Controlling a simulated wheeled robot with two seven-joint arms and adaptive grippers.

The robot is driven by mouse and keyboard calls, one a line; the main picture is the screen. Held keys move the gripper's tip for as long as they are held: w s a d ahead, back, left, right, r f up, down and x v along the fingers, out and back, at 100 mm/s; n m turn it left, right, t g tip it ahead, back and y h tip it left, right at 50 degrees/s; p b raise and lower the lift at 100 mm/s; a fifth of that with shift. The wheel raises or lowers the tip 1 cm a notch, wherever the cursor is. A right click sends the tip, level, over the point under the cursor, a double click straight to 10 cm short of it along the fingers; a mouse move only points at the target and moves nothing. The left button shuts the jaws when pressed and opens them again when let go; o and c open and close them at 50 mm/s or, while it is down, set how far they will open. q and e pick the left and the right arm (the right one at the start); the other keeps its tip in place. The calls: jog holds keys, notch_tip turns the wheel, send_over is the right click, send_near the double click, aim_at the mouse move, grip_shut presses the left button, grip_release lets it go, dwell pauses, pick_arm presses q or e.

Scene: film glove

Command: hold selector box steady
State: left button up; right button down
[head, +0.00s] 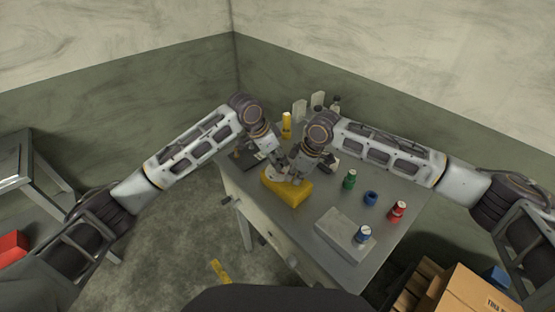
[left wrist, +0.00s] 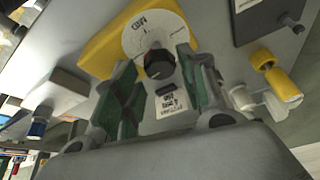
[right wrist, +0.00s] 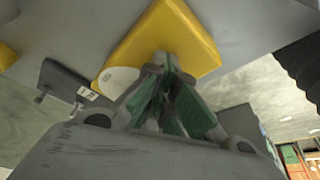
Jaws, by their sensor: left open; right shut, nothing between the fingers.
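The yellow selector box (head: 288,190) sits on the grey table, near its left edge. In the left wrist view its yellow body (left wrist: 105,48) carries a pale round dial plate (left wrist: 150,32), a black knob (left wrist: 159,64) and a printed label. My left gripper (head: 277,170) is open over the dial, and its green-padded fingers (left wrist: 160,80) stand either side of the knob and label. Whether they touch is unclear. My right gripper (head: 297,178) is shut and empty at the box; its fingertips (right wrist: 168,68) overlap the yellow body (right wrist: 175,35) in the right wrist view. Contact cannot be told.
On the table (head: 268,222) stand a green bottle (head: 349,181), a blue ring-like piece (head: 371,198), a red bottle (head: 398,211), a yellow bottle (head: 286,124) and a grey block (head: 340,232) beside a blue-and-white bottle (head: 363,234). A cardboard box (head: 470,290) is at lower right.

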pick_arm(q)
jog(key=shift+w+d+f, duration=0.1)
jog(key=shift+d+f, duration=0.1)
jog(key=shift+f, duration=0.4)
jog(key=c, duration=0.7)
jog(key=shift+m+g, duration=0.3)
jog(key=shift+m, duration=0.3)
jog(key=shift+c, duration=0.2)
jog(key=m+g, duration=0.1)
jog(key=m, duration=0.3)
jog(key=shift+d+h, duration=0.1)
jog(key=shift+h, duration=0.2)
jog(key=m+g, duration=0.2)
jog(key=m, duration=0.2)
jog(key=shift+m, duration=0.3)
jog(key=m+g, duration=0.1)
jog(key=m, duration=0.1)
jog(key=m+g+y, duration=0.1)
jog(key=m, duration=0.1)
jog(key=shift+w+d+m, duration=0.1)
jog(key=shift+m, duration=0.3)
jog(key=shift+m+g+y, duration=0.5)
jog(key=shift+m+y, duration=0.4)
jog(key=shift+m, duration=1.5)
